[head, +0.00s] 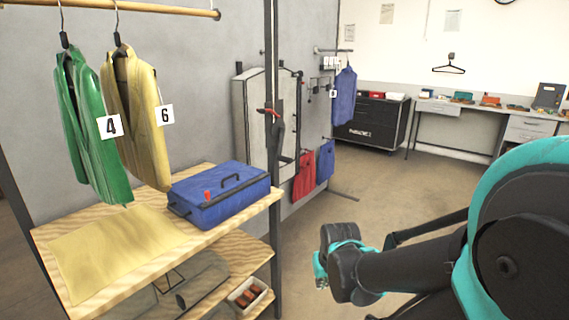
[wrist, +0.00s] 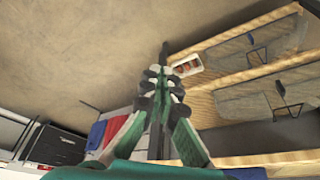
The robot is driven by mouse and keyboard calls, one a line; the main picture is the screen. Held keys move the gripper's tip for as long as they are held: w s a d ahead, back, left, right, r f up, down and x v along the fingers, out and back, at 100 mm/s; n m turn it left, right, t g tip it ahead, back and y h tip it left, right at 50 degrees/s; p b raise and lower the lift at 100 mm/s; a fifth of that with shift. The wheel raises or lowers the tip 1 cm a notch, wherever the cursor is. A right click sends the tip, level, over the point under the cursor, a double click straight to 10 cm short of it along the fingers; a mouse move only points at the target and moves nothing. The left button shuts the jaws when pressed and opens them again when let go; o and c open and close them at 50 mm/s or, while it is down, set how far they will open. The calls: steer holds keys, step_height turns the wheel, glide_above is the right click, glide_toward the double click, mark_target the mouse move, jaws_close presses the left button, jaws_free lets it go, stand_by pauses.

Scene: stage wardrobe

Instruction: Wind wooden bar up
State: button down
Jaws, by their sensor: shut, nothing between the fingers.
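The wooden bar (head: 175,10) runs across the top left of the head view. A green jacket (head: 88,125) tagged 4 and a yellow jacket (head: 137,115) tagged 6 hang from it on hangers. A dark upright post (head: 274,190) stands to the right of the bar's end. A red-topped dark part that looks like a crank handle (head: 270,112) is on the post. My gripper (head: 322,268) is low, right of the post and apart from it. In the wrist view, my gripper (wrist: 164,76) is shut and empty, its fingers together.
A wooden shelf unit (head: 225,232) holds a blue case (head: 220,195) and, lower, a small white box of reddish items (head: 247,293). Red (head: 304,175) and blue garments hang beyond the post. A black drawer cabinet (head: 372,122) stands behind. The middle floor is clear.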

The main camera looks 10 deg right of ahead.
stand_by(0.3)
steer(key=c, duration=2.1)
jaws_free()
steer(key=o, duration=0.8)
steer(key=w+a+r+m+y, duration=0.3)
steer(key=w+m, duration=0.2)
steer(key=w, duration=0.3)
steer(key=shift+a, duration=0.25)
steer(key=m+t+y, duration=0.9)
steer(key=m+y, duration=0.1)
steer(key=m, duration=1.1)
glide_toward(286, 160)
steer(key=x, duration=0.7)
steer(key=w+x, duration=0.1)
steer(key=x, duration=0.3)
steer(key=shift+d+f, duration=0.35)
steer(key=shift+c, duration=0.2)
jaws_close()
